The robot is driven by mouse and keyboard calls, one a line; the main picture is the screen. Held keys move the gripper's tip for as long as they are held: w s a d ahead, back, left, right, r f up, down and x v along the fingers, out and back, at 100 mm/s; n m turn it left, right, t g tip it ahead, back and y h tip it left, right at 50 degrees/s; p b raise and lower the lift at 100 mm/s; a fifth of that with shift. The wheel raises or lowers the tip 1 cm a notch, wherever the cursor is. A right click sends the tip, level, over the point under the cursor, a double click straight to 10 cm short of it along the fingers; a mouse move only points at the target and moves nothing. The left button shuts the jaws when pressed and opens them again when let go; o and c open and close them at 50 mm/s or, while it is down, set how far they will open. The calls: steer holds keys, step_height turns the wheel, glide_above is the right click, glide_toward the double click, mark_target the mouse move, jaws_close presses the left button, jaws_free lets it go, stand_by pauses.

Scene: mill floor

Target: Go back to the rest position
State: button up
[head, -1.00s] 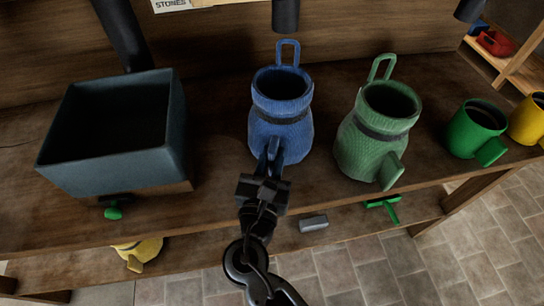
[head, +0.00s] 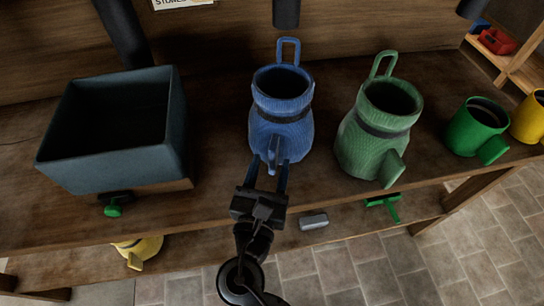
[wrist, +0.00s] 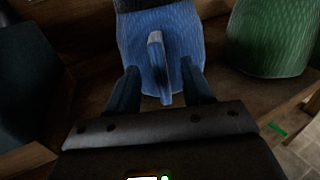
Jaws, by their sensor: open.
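My gripper (head: 269,178) is open at the front of the blue sack-like jug (head: 281,130), which stands upright on the wooden bench. The two fingers are spread apart on either side of the jug's front handle, with nothing gripped. In the wrist view my gripper (wrist: 163,90) also shows open, with the blue front handle (wrist: 158,65) between the fingers and apart from them.
A dark square bin (head: 112,165) stands to the left. A green jug (head: 370,150) stands close on the right, with a green mug (head: 477,130) and a yellow mug (head: 530,118) beyond it. A grey block (head: 313,222) lies on the lower shelf.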

steer(key=shift+s+a, duration=0.15)
steer(key=shift+s, duration=1)
steer(key=shift+s+a, duration=0.1)
steer(key=shift+s, duration=1.05)
